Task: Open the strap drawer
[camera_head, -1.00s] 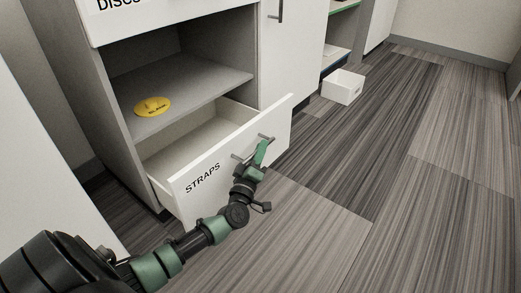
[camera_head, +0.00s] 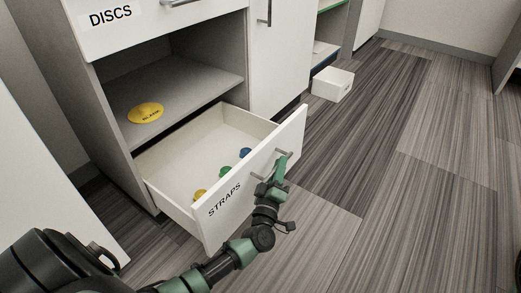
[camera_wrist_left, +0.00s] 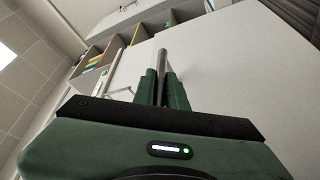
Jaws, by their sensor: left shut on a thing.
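The strap drawer (camera_head: 262,168), with a white front labelled STRAPS, is pulled well out of the cabinet in the head view. Inside it lie small coiled items: yellow (camera_head: 199,194), green (camera_head: 226,171) and blue (camera_head: 245,153). My left gripper (camera_head: 281,165) is shut on the drawer's metal handle (camera_head: 284,152). In the left wrist view the green fingers (camera_wrist_left: 162,88) close around the grey handle bar (camera_wrist_left: 162,62). My right gripper is not in view.
Above is an open shelf (camera_head: 190,92) with a yellow disc (camera_head: 145,112), and a closed DISCS drawer (camera_head: 140,22). A white box (camera_head: 332,85) sits on the floor at the back. The striped floor to the right is clear.

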